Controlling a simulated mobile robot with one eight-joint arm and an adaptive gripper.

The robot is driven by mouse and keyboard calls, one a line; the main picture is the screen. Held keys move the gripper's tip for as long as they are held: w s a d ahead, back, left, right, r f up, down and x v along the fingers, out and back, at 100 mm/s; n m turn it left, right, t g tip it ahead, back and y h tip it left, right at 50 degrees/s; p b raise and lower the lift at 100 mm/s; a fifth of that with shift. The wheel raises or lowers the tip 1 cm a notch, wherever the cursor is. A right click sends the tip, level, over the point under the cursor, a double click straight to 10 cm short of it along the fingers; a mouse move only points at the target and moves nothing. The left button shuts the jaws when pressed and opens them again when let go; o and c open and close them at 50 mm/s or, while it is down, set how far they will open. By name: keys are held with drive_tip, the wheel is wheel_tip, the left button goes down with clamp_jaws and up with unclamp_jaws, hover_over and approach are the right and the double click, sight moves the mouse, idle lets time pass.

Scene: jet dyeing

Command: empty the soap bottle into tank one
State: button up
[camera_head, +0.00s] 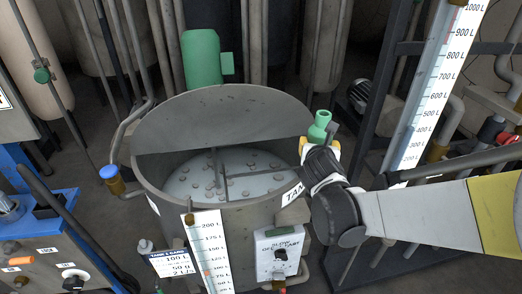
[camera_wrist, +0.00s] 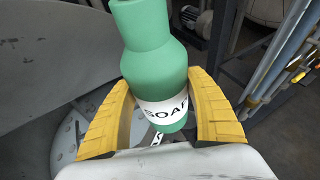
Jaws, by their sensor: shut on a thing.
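The soap bottle (camera_wrist: 158,65) is green with a white label reading SOAP. In the wrist view it sits between the two yellow fingers of my gripper (camera_wrist: 162,118), which is shut on it. In the head view the bottle (camera_head: 318,127) shows at the right rim of the tank, with its lower part hidden by my gripper (camera_head: 318,150). The tank (camera_head: 160,205) is a round grey vessel with its lid half raised. Pale liquid (camera_head: 222,175) with bubbles or lumps shows inside. Its label is partly hidden, reading "TAN". I cannot tell whether the bottle is capped.
A level scale (camera_head: 206,250) and a boxed control panel (camera_head: 280,255) stand at the tank's front. A taller litre scale (camera_head: 432,90) and dark frame stand at right. A blue machine (camera_head: 40,240) is at left. A green motor (camera_head: 201,57) rises behind the lid.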

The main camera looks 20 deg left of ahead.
drive_tip(key=w+a+f+n+y+b, duration=0.1)
drive_tip(key=a+f+b, duration=0.2)
drive_tip(key=a+f, duration=0.3)
drive_tip(key=a+f+n+y+b, duration=0.2)
drive_tip(key=a+f+b, duration=0.2)
drive_tip(key=a, duration=0.7)
drive_tip(key=shift+w+a+f, duration=0.25)
drive_tip(key=shift+w+f, duration=0.15)
drive_tip(key=shift+f, duration=0.55)
drive_tip(key=shift+d+r, duration=0.1)
drive_tip(key=shift+d, duration=0.05)
